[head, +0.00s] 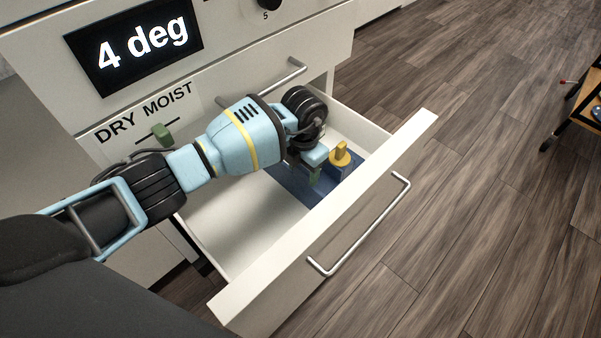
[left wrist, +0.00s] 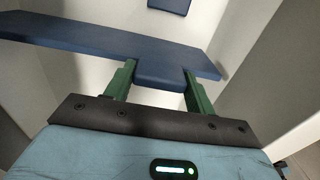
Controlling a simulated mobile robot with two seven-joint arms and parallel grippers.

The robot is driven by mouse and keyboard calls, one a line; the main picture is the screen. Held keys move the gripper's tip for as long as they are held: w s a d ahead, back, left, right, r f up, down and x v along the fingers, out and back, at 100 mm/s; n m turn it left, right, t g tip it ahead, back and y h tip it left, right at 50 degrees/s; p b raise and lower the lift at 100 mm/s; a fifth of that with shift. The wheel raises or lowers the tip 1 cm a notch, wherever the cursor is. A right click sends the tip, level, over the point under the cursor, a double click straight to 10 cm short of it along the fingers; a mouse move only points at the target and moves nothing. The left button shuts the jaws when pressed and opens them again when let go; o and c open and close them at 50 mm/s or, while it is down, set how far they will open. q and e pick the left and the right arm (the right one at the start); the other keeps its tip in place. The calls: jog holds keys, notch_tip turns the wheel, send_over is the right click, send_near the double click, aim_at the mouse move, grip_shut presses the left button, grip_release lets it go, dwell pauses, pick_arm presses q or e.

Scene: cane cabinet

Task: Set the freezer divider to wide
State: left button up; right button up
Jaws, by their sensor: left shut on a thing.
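The drawer (head: 225,225) is pulled open below the display panel. A blue divider board (head: 288,184) lies across its inside; in the left wrist view the board (left wrist: 90,37) has a short tab (left wrist: 160,76) on its near edge. My left gripper (head: 314,174) reaches down into the drawer, and its green fingers are shut on this tab, one on each side. The gripper and wrist hide part of the divider in the head view. My right gripper is not in view.
A yellow piece (head: 341,154) stands on a blue block beside my left gripper. The drawer front (head: 330,222) with its metal handle (head: 365,235) stands close by. A green slider (head: 161,132) sits under the DRY MOIST label.

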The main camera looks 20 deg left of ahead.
pick_arm(q)
jog(key=shift+w+d, duration=0.2)
jog(key=shift+w, duration=0.5)
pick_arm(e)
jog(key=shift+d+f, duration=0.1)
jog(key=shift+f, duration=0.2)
pick_arm(q)
jog(key=shift+d+r, duration=0.1)
jog(key=o, duration=1)
jog(key=shift+w, duration=0.1)
jog(key=shift+c, duration=0.2)
jog(key=o, duration=0.4)
jog(key=shift+d, duration=0.1)
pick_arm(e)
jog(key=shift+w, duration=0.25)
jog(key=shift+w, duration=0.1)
